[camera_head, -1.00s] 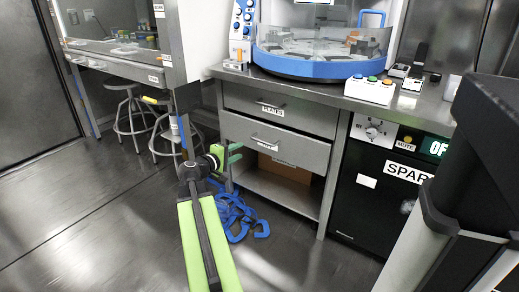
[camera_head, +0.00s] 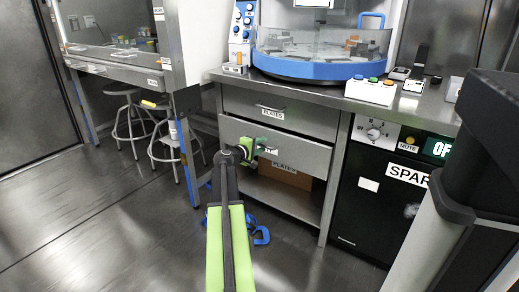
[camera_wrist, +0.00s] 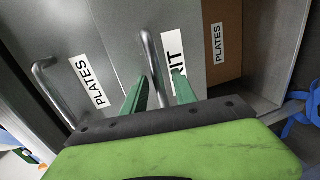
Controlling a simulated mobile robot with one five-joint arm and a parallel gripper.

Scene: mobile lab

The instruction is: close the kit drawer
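The kit drawer (camera_head: 305,154) is the lower grey drawer under the bench. Its front appears to stand slightly forward of the drawer above. Its bar handle (camera_wrist: 150,58) shows in the wrist view beside a white label (camera_wrist: 173,52), of which the end "IT" reads; a finger covers part of it. My gripper (camera_head: 264,147) is at this drawer's front, by the handle. In the wrist view its two green fingers (camera_wrist: 160,82) are apart, with the handle bar in the gap between them. I cannot tell whether either finger touches the bar.
The upper drawer (camera_head: 280,110), labelled PLATES, looks shut. A brown box (camera_head: 285,175) lies on the shelf below. Blue tangled pieces (camera_head: 262,236) lie on the floor. A black cabinet (camera_head: 370,215) stands to the right and stools (camera_head: 130,122) to the left.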

